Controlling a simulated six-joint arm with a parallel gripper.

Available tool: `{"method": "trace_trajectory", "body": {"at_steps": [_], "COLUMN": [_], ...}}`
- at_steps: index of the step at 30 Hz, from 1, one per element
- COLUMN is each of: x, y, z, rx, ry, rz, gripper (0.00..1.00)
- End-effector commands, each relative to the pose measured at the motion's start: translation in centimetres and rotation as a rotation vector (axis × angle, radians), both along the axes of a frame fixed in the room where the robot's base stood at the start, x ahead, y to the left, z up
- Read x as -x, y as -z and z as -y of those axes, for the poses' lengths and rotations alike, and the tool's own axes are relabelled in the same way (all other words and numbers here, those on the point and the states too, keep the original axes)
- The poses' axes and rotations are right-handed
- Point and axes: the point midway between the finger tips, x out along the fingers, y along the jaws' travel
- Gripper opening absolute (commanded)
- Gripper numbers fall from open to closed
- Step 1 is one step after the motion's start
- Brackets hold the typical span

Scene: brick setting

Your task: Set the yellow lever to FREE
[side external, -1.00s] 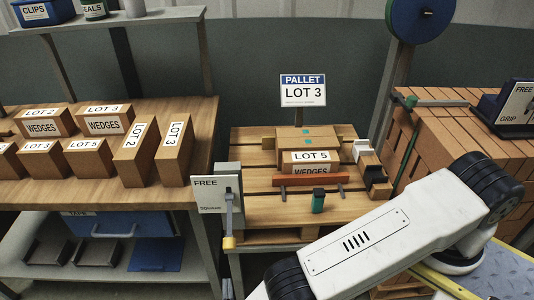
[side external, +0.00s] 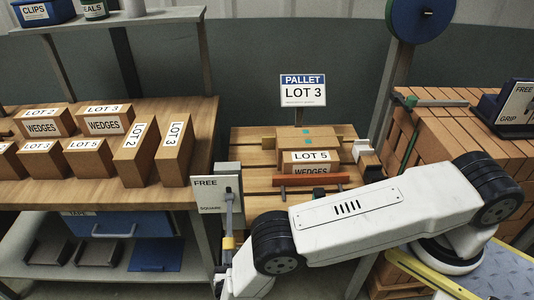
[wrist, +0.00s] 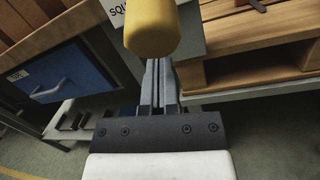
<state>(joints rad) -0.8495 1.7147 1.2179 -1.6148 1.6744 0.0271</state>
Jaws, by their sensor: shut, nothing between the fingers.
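The yellow lever (side external: 229,243) hangs down from its grey pivot on the pallet's left corner post, its yellow grip lowest. A white plate (side external: 206,183) behind it reads FREE at the top and SQUARE at the bottom; the grip is down past the SQUARE end. My gripper (side external: 225,268) is just below the grip, partly hidden by my arm. In the wrist view my gripper (wrist: 158,65) has its fingers together and empty, with the yellow grip (wrist: 152,28) right beyond the tips. Whether they touch I cannot tell.
The pallet (side external: 262,205) carries boxes, one marked LOT 5, and a red bar (side external: 311,180). A shelf unit with a blue drawer (side external: 122,223) stands left under the bench of boxes (side external: 70,187). Brick-like stacks (side external: 450,150) stand right. Open floor lies below the lever.

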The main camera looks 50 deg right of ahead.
Motion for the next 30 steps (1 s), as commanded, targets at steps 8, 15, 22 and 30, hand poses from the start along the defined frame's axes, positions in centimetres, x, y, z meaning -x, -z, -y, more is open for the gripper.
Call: {"method": "trace_trajectory", "body": {"at_steps": [8, 15, 22, 30], "x": [0.6, 0.7, 0.7, 0.8], "y": [-1.1, -1.2, -1.2, -1.7], "z": [-0.2, -0.2, -0.2, -0.4], "rx": [-0.001, 0.000, -0.001, -0.023], "ry": [-0.001, -0.001, 0.000, -0.001], "rz": [0.001, 0.000, 0.000, -0.021], "gripper": [0.00, 0.00, 0.00, 0.00]}}
